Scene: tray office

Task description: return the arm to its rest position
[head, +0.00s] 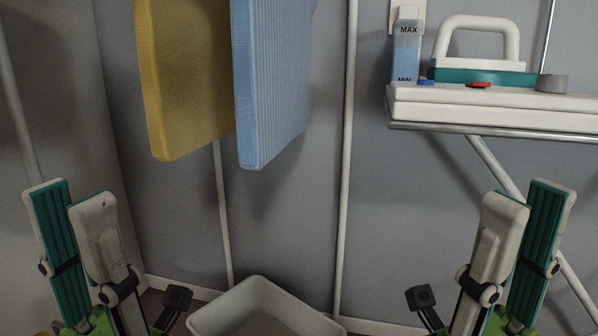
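My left gripper (70,196) points upward at the lower left of the head view. Its two fingers stand apart with nothing between them. My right gripper (528,200) points upward at the lower right in a similar pose. Its fingers are also apart and empty. Both show teal pads on the inner finger faces and pale finger backs. Neither gripper appears to touch anything. Most of both arms lies outside the picture.
A yellow panel (185,75) and a blue ribbed panel (272,80) hang above centre. A pale bin (215,322) stands low between the grippers. A white shelf (500,112) at upper right bears a bottle (405,55) and a handled device (485,70). Pale pipes run along the grey wall.

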